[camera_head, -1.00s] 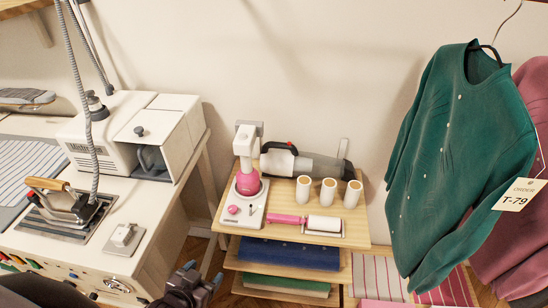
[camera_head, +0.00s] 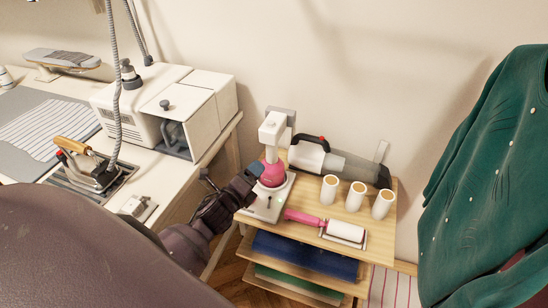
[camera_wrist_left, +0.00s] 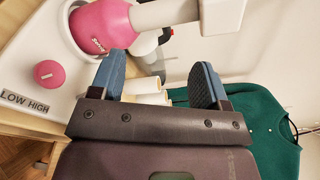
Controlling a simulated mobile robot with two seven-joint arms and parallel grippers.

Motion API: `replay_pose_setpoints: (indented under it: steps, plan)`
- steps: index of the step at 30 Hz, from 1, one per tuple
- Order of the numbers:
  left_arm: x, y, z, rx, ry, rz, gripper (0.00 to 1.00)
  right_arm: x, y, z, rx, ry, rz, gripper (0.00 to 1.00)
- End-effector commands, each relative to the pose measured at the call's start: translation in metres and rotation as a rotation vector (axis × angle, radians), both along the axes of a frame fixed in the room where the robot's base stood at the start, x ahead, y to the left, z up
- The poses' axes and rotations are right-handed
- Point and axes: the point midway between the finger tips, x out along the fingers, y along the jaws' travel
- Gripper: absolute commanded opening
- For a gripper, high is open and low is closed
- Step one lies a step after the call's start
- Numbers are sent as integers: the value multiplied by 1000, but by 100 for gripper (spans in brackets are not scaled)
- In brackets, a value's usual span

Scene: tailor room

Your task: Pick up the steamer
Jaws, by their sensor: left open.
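The steamer (camera_head: 272,172) has a round pink body and a white head. It stands upright on a white dock with a pink knob, at the left of the wooden shelf top. It also shows in the left wrist view (camera_wrist_left: 98,24), at upper left, cut off by the frame edge. My left gripper (camera_head: 233,174) is open and empty, just left of the steamer in the head view. In the wrist view its blue fingertips (camera_wrist_left: 158,75) point toward the steamer, whose white neck lies beyond the gap. My right gripper is not in view.
A handheld vacuum (camera_head: 340,164) lies behind the steamer. Three white rolls (camera_head: 355,196) and a pink lint roller (camera_head: 345,231) are to its right. A white table with a boxy machine (camera_head: 202,110) and an iron (camera_head: 88,170) stands left. A green garment (camera_head: 495,190) hangs right.

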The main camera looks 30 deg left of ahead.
Motion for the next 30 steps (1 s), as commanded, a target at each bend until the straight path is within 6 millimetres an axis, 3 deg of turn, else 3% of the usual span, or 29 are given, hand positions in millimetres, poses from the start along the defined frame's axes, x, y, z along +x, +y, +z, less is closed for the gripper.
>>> replay_pose_setpoints:
  steps: [9, 15, 22, 30]
  plan:
    - [15, 9, 8, 731, -9, -72, 69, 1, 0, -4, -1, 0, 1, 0]
    - [17, 10, 9, 1031, -7, -95, 69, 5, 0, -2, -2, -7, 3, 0]
    - [25, 10, 10, 1134, -6, -101, 69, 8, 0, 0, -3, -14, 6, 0]
    - [61, 11, 9, 1132, -6, -102, 69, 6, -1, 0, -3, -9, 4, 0]
